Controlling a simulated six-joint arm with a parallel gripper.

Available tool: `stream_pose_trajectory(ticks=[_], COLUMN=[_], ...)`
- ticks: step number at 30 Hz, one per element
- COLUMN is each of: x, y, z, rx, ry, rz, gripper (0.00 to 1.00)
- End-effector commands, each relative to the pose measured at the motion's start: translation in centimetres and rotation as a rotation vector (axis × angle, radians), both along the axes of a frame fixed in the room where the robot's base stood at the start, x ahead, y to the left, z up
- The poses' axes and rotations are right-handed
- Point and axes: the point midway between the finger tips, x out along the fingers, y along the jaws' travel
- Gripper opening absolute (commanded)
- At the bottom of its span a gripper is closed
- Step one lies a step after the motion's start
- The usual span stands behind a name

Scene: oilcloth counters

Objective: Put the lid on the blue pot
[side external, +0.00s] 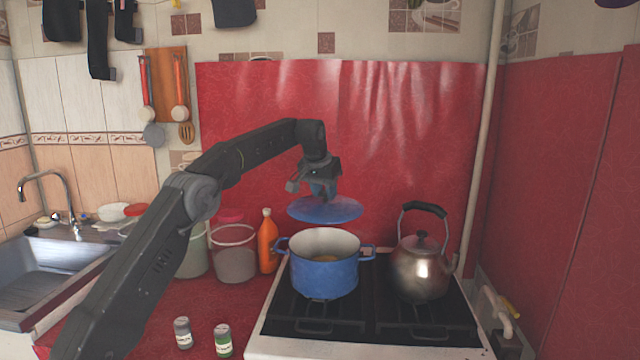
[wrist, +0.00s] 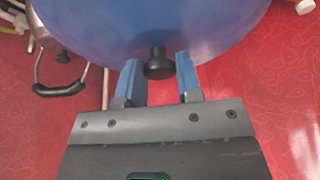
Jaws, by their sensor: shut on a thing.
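The blue pot (side external: 325,278) stands upright and uncovered on the stove, with its pale inside and something yellowish in it visible. The round blue lid (side external: 325,210) hangs above the pot, apart from its rim and roughly level. My gripper (side external: 325,193) is shut on the lid from above. In the wrist view the lid (wrist: 150,25) fills the top, its black knob (wrist: 158,63) between the blue fingertips of my gripper (wrist: 158,75). The exact contact at the knob is hard to see. The pot is not seen in the wrist view.
A metal kettle (side external: 422,268) with a black handle stands on the stove (side external: 365,345) right of the pot. An orange bottle (side external: 267,245) and a clear bucket (side external: 234,257) stand to the left. Two small jars (side external: 183,333) (side external: 223,340) are in front. A red-covered wall is behind.

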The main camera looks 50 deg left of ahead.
Motion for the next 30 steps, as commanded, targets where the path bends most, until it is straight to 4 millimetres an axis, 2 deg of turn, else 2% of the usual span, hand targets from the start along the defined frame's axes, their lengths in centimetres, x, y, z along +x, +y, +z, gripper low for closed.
stream_pose_trajectory(ticks=[7,17,30], x=[-0.1,-0.1,-0.1], y=[0.0,0.0,0.0], z=[-2.3,-3.9,-7.2], rx=[0.0,0.0,-0.001], ry=[0.0,-0.001,-0.002], rz=[0.0,0.0,-0.002], gripper=[0.06,0.06,0.06])
